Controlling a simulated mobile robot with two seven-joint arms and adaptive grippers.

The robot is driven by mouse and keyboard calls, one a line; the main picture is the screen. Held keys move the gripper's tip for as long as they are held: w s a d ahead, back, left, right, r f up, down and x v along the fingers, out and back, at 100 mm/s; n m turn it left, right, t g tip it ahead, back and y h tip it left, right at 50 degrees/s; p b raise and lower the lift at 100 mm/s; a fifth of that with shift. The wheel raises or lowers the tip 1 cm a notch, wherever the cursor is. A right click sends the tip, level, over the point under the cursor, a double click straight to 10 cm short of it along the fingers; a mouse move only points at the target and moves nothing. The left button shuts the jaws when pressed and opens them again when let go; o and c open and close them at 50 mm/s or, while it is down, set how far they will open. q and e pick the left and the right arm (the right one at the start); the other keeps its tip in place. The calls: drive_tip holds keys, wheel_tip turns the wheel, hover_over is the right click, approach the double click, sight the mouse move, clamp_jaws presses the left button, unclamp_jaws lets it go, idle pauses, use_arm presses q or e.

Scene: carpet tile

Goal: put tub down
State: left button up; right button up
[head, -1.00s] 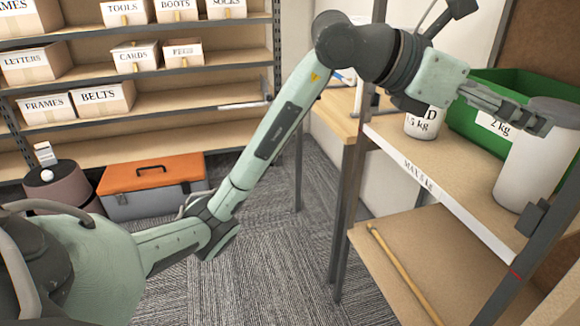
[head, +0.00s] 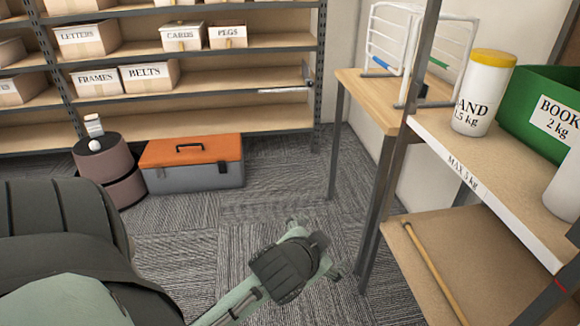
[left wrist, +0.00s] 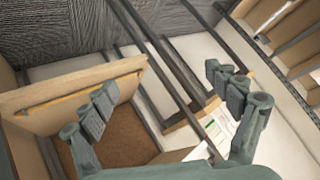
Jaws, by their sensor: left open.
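A plain white tub (head: 566,188) stands on the upper board of the right shelf (head: 470,170), cut off by the right edge of the head view. A second white tub (head: 480,100), with a yellow lid and a SAND 1.5 kg label, stands upright farther back on the same board. My left gripper (left wrist: 158,88) is open in the left wrist view, with nothing between its fingers. It is apart from both tubs. My right gripper is in no view.
A green crate (head: 522,108) labelled BOOK 2 kg is behind the tubs. A wooden pole (head: 430,265) lies on the lower board. A wooden table (head: 375,92) with a white wire rack adjoins the shelf. An orange-lidded toolbox (head: 193,172) stands on the floor by boxed shelves.

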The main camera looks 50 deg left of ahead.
use_arm(q)
drive_tip(key=s+d+f+g+h, duration=0.1)
drive_tip(key=s+d+f+g, duration=0.1)
drive_tip(key=s+f+g, duration=0.3)
drive_tip(key=s+f, duration=0.3)
drive_tip(key=s, duration=0.3)
drive_tip(key=shift+s+d+f+n+h, duration=0.2)
drive_tip(key=shift+s+d+n+h, duration=0.1)
drive_tip(key=shift+s+h, duration=0.1)
drive_tip(key=shift+w, duration=0.1)
